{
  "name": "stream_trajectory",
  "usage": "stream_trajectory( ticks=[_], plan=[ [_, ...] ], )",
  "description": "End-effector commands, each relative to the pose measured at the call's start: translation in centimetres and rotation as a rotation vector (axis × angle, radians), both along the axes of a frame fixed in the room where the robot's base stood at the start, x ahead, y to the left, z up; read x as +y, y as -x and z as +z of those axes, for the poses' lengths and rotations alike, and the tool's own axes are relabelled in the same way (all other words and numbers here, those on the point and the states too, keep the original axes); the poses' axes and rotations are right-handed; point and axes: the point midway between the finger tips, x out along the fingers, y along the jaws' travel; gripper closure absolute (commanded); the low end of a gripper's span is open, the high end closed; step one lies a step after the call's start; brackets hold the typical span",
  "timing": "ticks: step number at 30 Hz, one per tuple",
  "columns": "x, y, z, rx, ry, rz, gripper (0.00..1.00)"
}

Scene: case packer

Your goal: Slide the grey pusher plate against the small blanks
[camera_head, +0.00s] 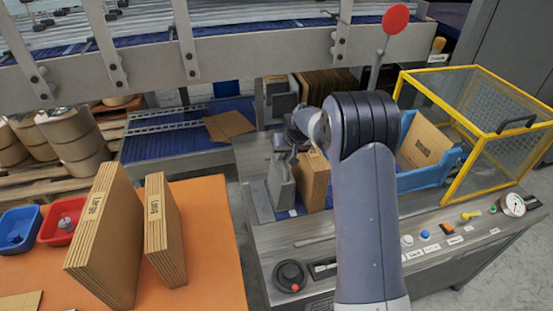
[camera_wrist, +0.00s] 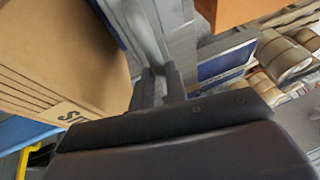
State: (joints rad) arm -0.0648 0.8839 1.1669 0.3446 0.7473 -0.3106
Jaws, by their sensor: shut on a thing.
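The grey pusher plate (camera_head: 281,183) stands upright on the machine bed, in the middle of the head view. The small blanks (camera_head: 314,182), a brown cardboard stack, stand upright just right of it. In the wrist view the small blanks (camera_wrist: 62,50) fill the upper left, with part of a printed label showing. My gripper (camera_wrist: 160,88) is shut on the grey pusher plate (camera_wrist: 172,35). A narrow blue strip shows between plate and blanks there; I cannot tell whether they touch. In the head view my arm and wrist partly hide the gripper and the blanks' top.
A yellow-framed guard (camera_head: 458,150) stands right of my arm. A knob (camera_head: 290,275) and buttons line the machine's front edge.

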Motion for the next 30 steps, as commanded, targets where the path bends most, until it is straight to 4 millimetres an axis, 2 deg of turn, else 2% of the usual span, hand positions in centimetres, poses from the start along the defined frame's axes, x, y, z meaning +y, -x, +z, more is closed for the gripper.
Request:
stream_trajectory(
  ticks=[4, 5, 12, 23, 30],
  plan=[
    [0.2, 0.0, 0.1, 0.0, -0.001, 0.001, 1.0],
    [0.2, 0.0, 0.1, 0.0, -0.001, 0.001, 0.84],
    [0.2, 0.0, 0.0, 0.0, -0.001, 0.001, 0.64],
    [0.0, 0.2, 0.6, -0.001, -0.001, 0.001, 0.64],
    [-1.0, 1.4, 4.0, -0.005, -0.002, 0.0, 0.64]
  ],
)
